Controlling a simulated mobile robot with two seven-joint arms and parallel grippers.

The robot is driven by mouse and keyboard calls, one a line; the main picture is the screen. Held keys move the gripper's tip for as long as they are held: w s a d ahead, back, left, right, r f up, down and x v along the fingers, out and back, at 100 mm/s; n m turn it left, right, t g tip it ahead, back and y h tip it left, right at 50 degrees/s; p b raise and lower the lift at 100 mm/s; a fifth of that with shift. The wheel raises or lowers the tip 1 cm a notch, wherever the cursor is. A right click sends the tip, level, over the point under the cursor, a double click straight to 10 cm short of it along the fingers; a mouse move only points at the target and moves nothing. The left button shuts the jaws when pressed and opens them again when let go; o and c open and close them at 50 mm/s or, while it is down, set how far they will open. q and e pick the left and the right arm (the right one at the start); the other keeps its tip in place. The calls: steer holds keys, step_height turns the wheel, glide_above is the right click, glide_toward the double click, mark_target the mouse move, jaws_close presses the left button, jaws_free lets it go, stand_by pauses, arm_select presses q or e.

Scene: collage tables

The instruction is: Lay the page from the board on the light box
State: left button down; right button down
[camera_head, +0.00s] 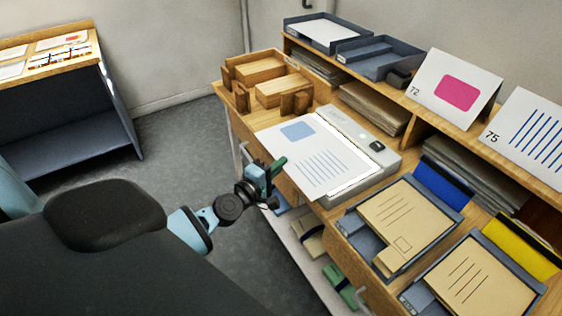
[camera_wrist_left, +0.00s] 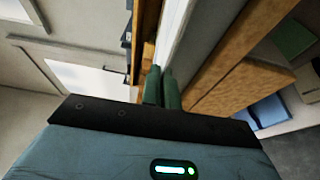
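The white page (camera_head: 306,157), with a blue block and blue lines, lies over the light box (camera_head: 384,163). It covers most of the box's top and reaches out past the front-left edge. My left gripper (camera_head: 276,168) is at the page's near-left edge, at the table's front. In the left wrist view its two green fingers (camera_wrist_left: 162,88) are nearly together, with the thin page edge seemingly between them. The contact itself is hard to see. My right gripper is not in view.
Wooden holders (camera_head: 268,82) stand behind the light box. Trays with tan folders (camera_head: 408,218) lie to its right. Cards stand on the raised shelf, one with a pink block (camera_head: 457,92). A sloped wooden stand (camera_head: 88,62) with cards is at far left; floor lies between.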

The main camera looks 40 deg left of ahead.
arm_select(q)
steer(key=shift+f, duration=0.35)
steer(key=shift+w+r, duration=0.1)
steer(key=c, duration=1.6)
jaws_free()
steer(key=s, duration=0.8)
steer(key=shift+a+b, duration=0.3)
steer(key=shift+b, duration=0.05)
steer(key=shift+w, duration=0.1)
